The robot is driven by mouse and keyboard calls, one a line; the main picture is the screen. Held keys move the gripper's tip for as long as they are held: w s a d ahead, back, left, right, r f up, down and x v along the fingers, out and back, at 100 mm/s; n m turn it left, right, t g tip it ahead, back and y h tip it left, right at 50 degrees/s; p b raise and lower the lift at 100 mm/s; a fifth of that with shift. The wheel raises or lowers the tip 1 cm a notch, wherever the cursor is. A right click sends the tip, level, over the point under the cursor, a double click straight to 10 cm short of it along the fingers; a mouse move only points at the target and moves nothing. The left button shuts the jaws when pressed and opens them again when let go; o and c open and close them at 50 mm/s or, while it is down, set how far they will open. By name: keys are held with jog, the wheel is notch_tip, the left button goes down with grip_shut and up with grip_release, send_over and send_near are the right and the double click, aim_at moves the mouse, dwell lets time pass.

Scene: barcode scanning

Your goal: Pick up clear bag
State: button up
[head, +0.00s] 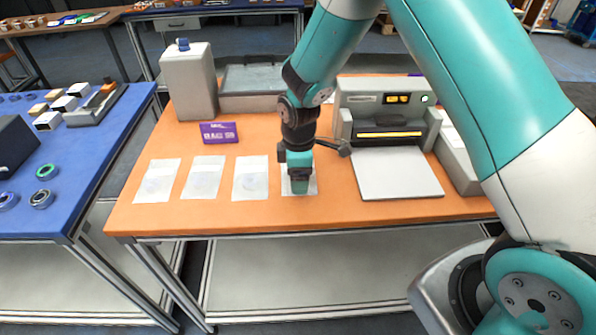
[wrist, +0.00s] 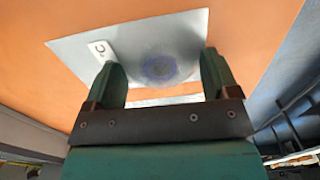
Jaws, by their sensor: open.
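Several clear bags lie in a row on the orange table (head: 230,222): one at the far left (head: 158,181), one beside it (head: 204,177), one in the middle (head: 250,179), and one at the right under my gripper. That right bag (wrist: 190,30) fills the upper part of the wrist view, with a faint round bluish item inside and a small white label. It is partly hidden by my gripper in the head view (head: 313,184). My gripper (wrist: 163,65) is open and points down over this bag, with a finger towards each side and nothing clearly held between them.
A scanner-like machine (head: 385,105) with a lit yellow slot and a white plate (head: 397,173) stand right of the gripper. A purple box (head: 218,132), a grey canister (head: 190,85) and a grey tray (head: 250,103) are behind. A blue table (head: 75,150) is at left.

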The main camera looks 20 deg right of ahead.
jog(key=shift+f, duration=0.15)
jog(key=shift+c, duration=0.2)
jog(key=c, duration=1)
